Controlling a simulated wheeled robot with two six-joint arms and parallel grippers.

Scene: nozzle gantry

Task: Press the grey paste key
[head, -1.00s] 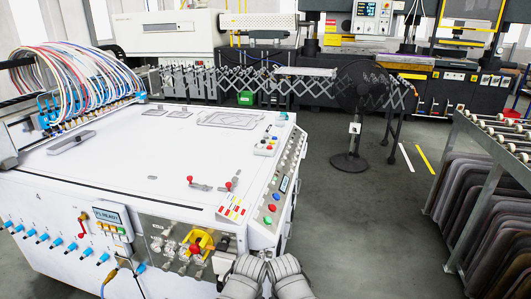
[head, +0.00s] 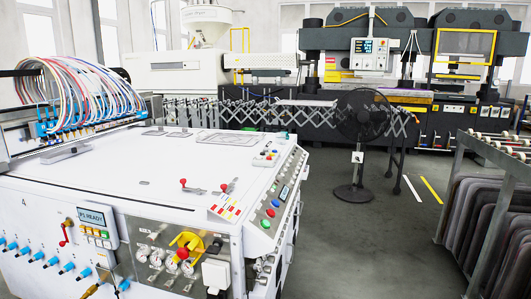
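The white machine (head: 150,200) with the hose gantry (head: 85,95) fills the left. A small display (head: 92,216) on its front reads "P1 READY". A row of small coloured keys (head: 96,233) sits under it; they are too small to read, and I cannot pick out a grey paste key. A sloped console (head: 270,210) on the machine's right edge carries blue, red and green buttons and a small screen. Neither of my grippers is in view.
A black pedestal fan (head: 362,120) stands on the floor right of the machine. A rack of dark sheets (head: 485,210) is at the far right, with clear grey floor (head: 360,250) between. A yellow valve (head: 187,243) and a red crank (head: 65,235) stick out from the machine's front.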

